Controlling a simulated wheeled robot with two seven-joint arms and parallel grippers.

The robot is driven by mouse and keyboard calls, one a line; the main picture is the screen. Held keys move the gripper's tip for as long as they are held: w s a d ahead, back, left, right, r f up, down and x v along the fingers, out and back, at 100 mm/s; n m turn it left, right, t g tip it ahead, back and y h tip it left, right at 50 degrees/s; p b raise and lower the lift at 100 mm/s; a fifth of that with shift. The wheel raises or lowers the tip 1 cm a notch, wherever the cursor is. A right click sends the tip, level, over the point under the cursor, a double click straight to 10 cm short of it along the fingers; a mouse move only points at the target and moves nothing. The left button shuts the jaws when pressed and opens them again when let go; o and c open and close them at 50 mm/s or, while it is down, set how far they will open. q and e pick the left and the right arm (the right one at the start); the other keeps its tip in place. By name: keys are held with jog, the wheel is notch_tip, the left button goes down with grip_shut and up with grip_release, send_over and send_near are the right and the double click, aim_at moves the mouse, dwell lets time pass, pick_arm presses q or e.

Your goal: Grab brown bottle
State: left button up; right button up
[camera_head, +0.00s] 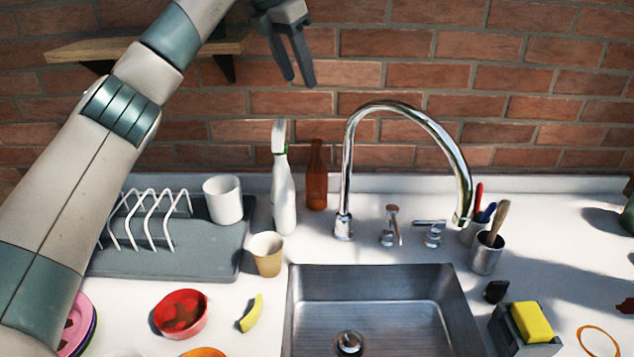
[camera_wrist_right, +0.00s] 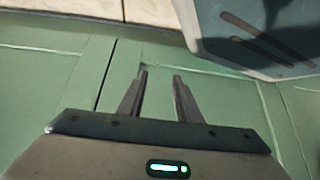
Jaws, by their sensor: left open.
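The brown bottle (camera_head: 317,176) stands upright at the back of the counter against the brick wall, between a white spray bottle and the tap. My left gripper (camera_head: 298,82) is open and empty in the head view, above the bottle and slightly to its left in the picture, with its fingers pointing down. My right gripper (camera_wrist_right: 160,75) shows in the right wrist view. Its two fingers are apart with nothing between them, in front of green cabinet panels. The brown bottle is not in the right wrist view.
The white spray bottle (camera_head: 284,190) stands close left of the brown bottle. The tall curved tap (camera_head: 349,170) rises to its right. A paper cup (camera_head: 267,254), a drying rack (camera_head: 150,225) with a white mug (camera_head: 223,199), and a sink (camera_head: 380,285) lie nearer. A wall shelf (camera_head: 150,45) is behind my left arm.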

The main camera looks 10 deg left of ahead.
pick_arm(q)
jog(key=f, duration=0.1)
jog(key=p, duration=0.3)
send_over(316, 141)
jog(key=f, duration=1)
jog(key=shift+s+a+f, duration=0.25)
jog(key=shift+s, duration=0.1)
pick_arm(e)
jog(key=s+d+f+g+h, duration=0.1)
jog(key=s+d+f+g, duration=0.2)
jog(key=s, duration=0.7)
jog(key=shift+d+f, duration=0.15)
jog(key=shift+d, duration=0.55)
pick_arm(q)
jog(key=shift+f, duration=0.15)
jog(key=shift+s+f+p, duration=0.1)
jog(key=shift+f+p, duration=0.1)
jog(key=shift+p, duration=0.2)
notch_tip(316, 141, down, 4)
jog(key=shift+d+f+p, duration=0.1)
jog(key=shift+p, duration=0.9)
jog(key=shift+w+f, duration=0.2)
jog(key=shift+f, duration=0.1)
pick_arm(e)
jog(key=s+d+g, duration=0.2)
jog(key=s+d, duration=0.1)
jog(key=s, duration=0.6)
jog(key=shift+s+d+f+g+h, duration=0.2)
jog(key=shift+d+g+h, duration=0.1)
jog(key=shift+d+g, duration=0.1)
